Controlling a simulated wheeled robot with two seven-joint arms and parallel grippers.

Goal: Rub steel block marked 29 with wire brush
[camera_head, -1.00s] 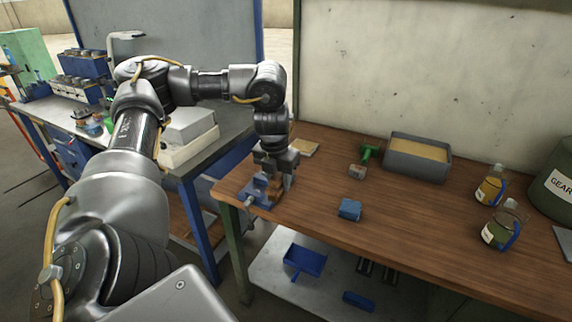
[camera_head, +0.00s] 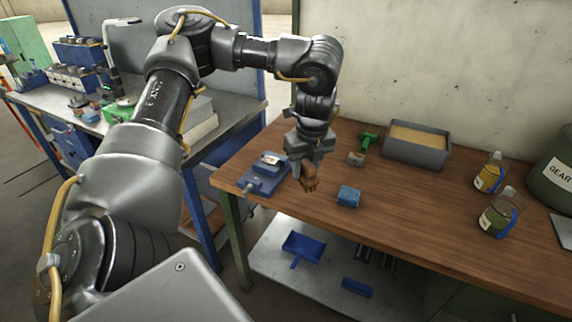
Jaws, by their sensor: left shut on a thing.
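My left gripper (camera_head: 310,160) is shut on a brown, wooden-looking brush (camera_head: 310,184), which appears to be the wire brush. It holds the brush low over the wooden bench, just right of a blue vise (camera_head: 262,184). A small pale steel block (camera_head: 270,160) sits at the top of the vise, apart from the brush. Its number is too small to read. The brush's bristles cannot be made out. My right gripper is not in view.
On the wooden bench (camera_head: 420,215) are a blue block (camera_head: 348,197), a green-handled tool (camera_head: 368,142), a grey bin (camera_head: 416,150) and two bottles (camera_head: 489,172). A dark green drum (camera_head: 553,175) stands at the right. The bench's front middle is clear.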

